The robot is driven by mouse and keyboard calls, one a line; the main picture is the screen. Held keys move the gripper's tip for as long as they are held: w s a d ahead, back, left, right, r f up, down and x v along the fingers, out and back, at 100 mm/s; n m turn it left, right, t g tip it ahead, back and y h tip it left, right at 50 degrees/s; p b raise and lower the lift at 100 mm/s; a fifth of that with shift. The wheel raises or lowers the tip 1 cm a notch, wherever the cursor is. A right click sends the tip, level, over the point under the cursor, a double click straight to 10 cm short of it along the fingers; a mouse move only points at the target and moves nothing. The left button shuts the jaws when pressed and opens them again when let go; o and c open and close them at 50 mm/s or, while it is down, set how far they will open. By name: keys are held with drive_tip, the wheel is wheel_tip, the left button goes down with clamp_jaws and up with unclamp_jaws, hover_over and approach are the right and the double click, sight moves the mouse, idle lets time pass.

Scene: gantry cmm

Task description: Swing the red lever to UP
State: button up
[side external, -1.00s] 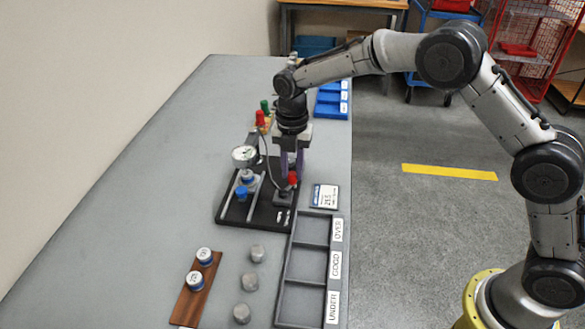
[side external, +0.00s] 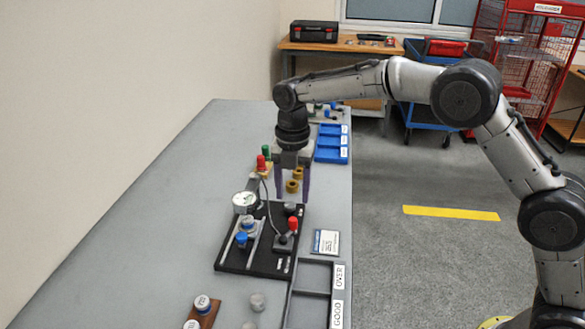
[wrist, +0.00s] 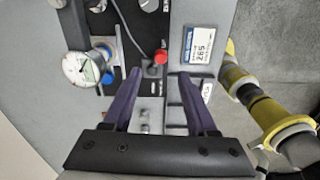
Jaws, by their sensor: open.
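The red lever (side external: 292,224) has a red knob on a short stem. It stands on a small grey block at the right side of the black fixture plate (side external: 228,262). My gripper (side external: 293,197) is open and empty, fingers pointing down, above and beyond the lever. In the wrist view, the red knob (wrist: 160,57) appears between and just past the tips of my open gripper (wrist: 159,75), with no visible contact. The small white labels on the plate are too small to read, so the UP mark cannot be told.
A display card (side external: 326,241) lies to the right. Brass rings (side external: 294,184) stand behind. A sorting tray (side external: 312,290) lies in front.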

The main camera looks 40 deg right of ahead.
wheel_tip(320, 180, up, 7)
drive_tip(key=shift+f, duration=0.2)
drive_tip(key=shift+d, duration=0.1)
